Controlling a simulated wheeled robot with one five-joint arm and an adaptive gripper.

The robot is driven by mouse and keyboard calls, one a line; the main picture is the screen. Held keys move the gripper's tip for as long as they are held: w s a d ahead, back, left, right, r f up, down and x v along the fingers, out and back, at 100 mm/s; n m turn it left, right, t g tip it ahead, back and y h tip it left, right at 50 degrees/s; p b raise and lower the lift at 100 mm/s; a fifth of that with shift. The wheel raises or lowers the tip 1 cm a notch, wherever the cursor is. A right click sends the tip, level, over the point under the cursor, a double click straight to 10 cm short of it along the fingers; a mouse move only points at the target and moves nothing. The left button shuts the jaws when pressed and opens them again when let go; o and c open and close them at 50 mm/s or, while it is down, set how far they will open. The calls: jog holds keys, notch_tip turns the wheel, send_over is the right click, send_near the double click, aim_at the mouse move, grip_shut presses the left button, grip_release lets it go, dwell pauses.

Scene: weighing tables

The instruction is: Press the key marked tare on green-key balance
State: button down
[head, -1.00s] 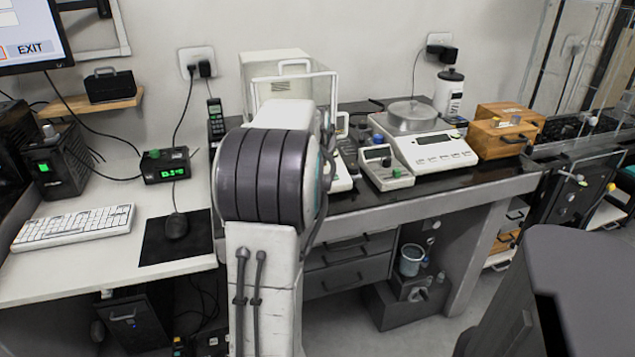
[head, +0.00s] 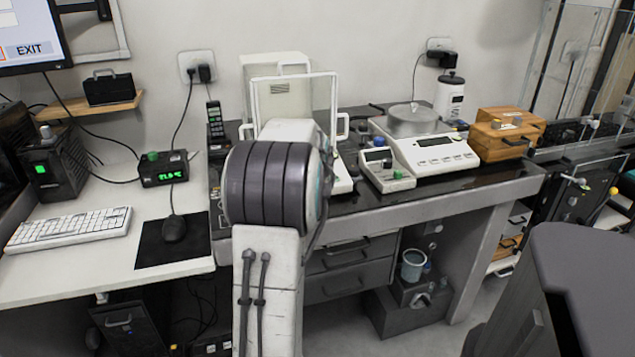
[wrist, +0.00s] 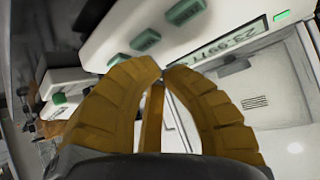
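The green-key balance (wrist: 95,55) fills the top of the wrist view, its lit display (wrist: 235,47) showing digits upside down. Several green keys lie along its front: one (wrist: 185,11) near the display, another (wrist: 145,40), and one (wrist: 118,60) closest to my fingertips. I cannot read key markings. My gripper (wrist: 161,72) has its two ochre fingers curved together at the tips, holding nothing visible. The tips appear just short of the key row; contact cannot be told. In the head view, my arm hides much of the white balance with a glass chamber (head: 290,95) and my gripper.
A small white box with a green knob (head: 385,170) and a round-pan balance (head: 440,155) stand to the right. Farther right is a wooden drawer box (head: 505,135). A keyboard (head: 70,230), mouse (head: 174,228) and lit meter (head: 165,168) are on the left desk.

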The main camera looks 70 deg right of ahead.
jog(key=shift+f, duration=0.2)
dwell(1.2)
jog(key=shift+w+d+f+b, duration=0.1)
jog(key=shift+f+b, duration=0.15)
jog(key=shift+b, duration=0.1)
jog(key=shift+d+f+b, duration=0.1)
jog(key=shift+f+b, duration=0.2)
jog(key=shift+f, duration=0.05)
dwell(0.8)
jog(key=shift+r, duration=0.15)
jog(key=shift+a+r+p, duration=0.2)
jog(key=shift+r+p, duration=0.2)
jog(key=shift+r, duration=0.25)
jog(key=shift+r, duration=0.15)
dwell(0.3)
jog(key=shift+s+a+r+p, duration=0.2)
jog(key=shift+r+p, duration=0.2)
jog(key=shift+r, duration=0.35)
jog(key=shift+s+a+r+p, duration=0.2)
jog(key=shift+r+p, duration=0.15)
jog(key=shift+r, duration=0.4)
jog(key=shift+s+a+r+p, duration=0.1)
jog(key=shift+a+r+p, duration=0.1)
jog(key=shift+r+p, duration=0.4)
jog(key=shift+r, duration=0.1)
